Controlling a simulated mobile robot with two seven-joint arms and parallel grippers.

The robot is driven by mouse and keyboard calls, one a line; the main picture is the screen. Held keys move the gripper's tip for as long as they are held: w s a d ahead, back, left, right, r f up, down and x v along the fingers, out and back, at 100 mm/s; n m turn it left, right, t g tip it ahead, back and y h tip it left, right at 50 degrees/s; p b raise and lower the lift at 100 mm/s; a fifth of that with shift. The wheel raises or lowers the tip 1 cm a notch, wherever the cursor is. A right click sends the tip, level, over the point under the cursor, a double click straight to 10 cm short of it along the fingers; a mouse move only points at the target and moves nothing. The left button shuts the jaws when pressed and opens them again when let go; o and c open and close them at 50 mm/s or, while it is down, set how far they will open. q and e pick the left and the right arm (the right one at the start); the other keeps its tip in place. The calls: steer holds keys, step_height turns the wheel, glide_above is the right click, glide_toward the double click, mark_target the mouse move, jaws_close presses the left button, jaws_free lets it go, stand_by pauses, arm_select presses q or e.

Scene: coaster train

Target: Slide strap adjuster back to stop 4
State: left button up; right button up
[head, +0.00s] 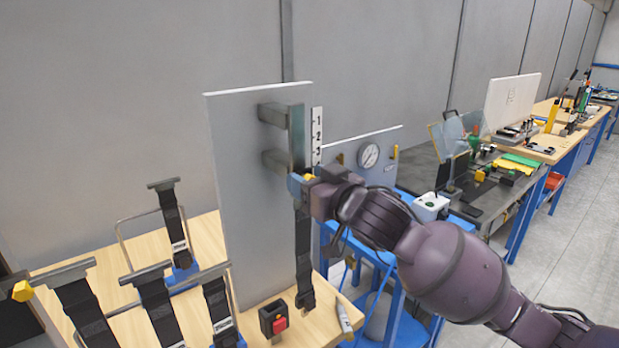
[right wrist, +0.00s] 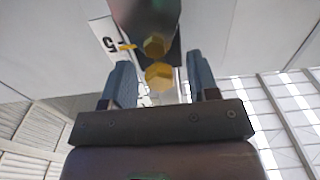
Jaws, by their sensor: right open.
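A grey upright panel (head: 240,190) carries a metal rail (head: 297,140) with a number strip (head: 317,135); 1, 2 and 3 are readable in the head view. A black strap (head: 303,260) hangs below. My right gripper (head: 303,181) is at the rail's lower end, where it hides most of the strap adjuster. In the right wrist view my gripper (right wrist: 160,80) is open, its blue fingers either side of a yellow hexagonal knob (right wrist: 160,77). A second yellow knob (right wrist: 154,46) and a yellow pointer (right wrist: 128,47) show beyond, the pointer beside the 5. Contact is unclear.
Several black straps on metal hangers (head: 165,300) stand at the lower left. A small box with a red button (head: 273,320) and a marker (head: 344,318) lie on the wooden bench near the strap. A gauge panel (head: 370,155) stands behind my right arm.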

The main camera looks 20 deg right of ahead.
mark_target(299, 158)
steer(key=c, duration=0.9)
step_height(299, 158, up, 3)
steer(key=shift+r+p, duration=0.15)
steer(key=shift+p, duration=0.35)
steer(key=shift+c, duration=0.2)
steer(key=shift+r, duration=0.1)
steer(key=o, duration=0.9)
steer(key=shift+o, duration=0.2)
